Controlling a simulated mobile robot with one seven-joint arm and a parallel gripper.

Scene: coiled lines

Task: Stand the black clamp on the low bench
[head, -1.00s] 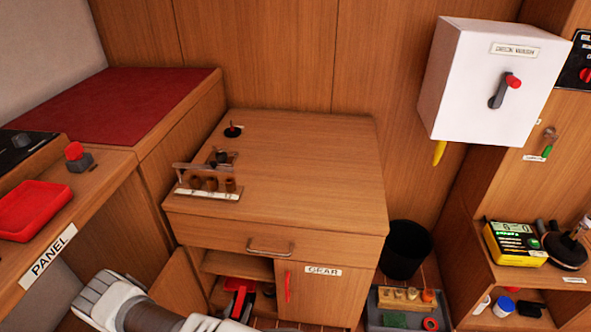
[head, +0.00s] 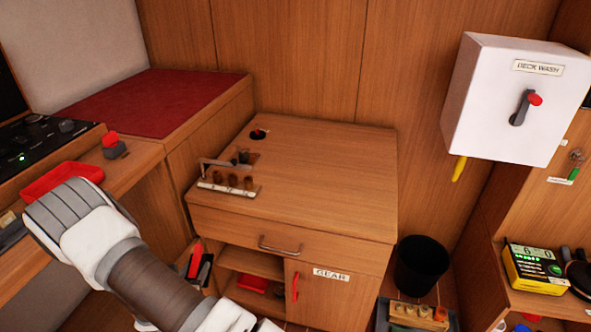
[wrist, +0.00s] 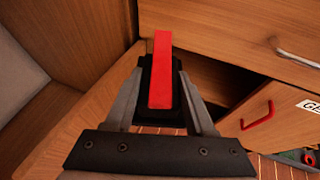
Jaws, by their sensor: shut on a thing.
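The black clamp (wrist: 161,85) with a long red bar is between the fingers of my gripper (wrist: 160,98) in the wrist view. My gripper is shut on it, and the fingers hide part of its black body. In the head view my gripper (head: 203,272) is low, at the left of the GEAR cabinet, and the clamp's red part (head: 195,261) shows there. The clamp appears held clear of any surface. No surface is labelled as the low bench; a low wooden unit with a red top (head: 150,100) stands at the back left.
A red tray (head: 62,180) lies on the left desk. A black bin (head: 420,263) stands right.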

